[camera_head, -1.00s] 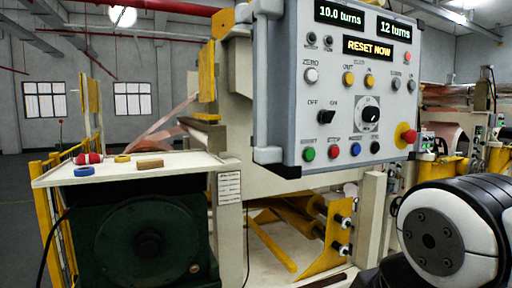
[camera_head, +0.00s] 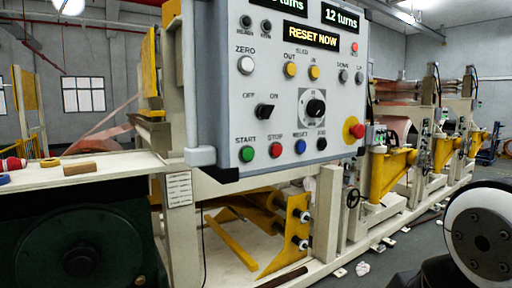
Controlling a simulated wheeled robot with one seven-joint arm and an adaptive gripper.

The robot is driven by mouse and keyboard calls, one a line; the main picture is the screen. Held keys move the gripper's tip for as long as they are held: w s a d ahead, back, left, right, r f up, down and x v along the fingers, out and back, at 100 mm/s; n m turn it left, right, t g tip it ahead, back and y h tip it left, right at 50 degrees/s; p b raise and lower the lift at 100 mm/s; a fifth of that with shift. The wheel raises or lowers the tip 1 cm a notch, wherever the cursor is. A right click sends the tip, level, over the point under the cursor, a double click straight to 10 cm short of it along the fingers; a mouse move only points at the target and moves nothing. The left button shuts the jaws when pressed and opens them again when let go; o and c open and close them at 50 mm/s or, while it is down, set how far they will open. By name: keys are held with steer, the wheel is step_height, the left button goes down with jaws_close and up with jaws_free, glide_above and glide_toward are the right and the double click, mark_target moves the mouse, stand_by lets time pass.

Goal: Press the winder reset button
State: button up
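The winder control panel (camera_head: 222,105) fills the upper middle of the head view. Its blue reset button (camera_head: 300,147) sits in the bottom row, right of the red stop button (camera_head: 275,150) and the green start button (camera_head: 247,154), and left of a black button (camera_head: 322,143). A lit display (camera_head: 311,36) reads "RESET NOW"; another display (camera_head: 341,16) reads "12 turns". Only a white and black part of my own arm shows at the lower right, apart from the panel. My gripper is not in view.
A light table (camera_head: 115,170) at the left holds a wood block (camera_head: 79,168), a yellow ring (camera_head: 50,162) and a red item (camera_head: 12,164). A red knob on a yellow base (camera_head: 354,128) protrudes at the panel's right. The machine line extends right; grey floor (camera_head: 405,260) lies in front.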

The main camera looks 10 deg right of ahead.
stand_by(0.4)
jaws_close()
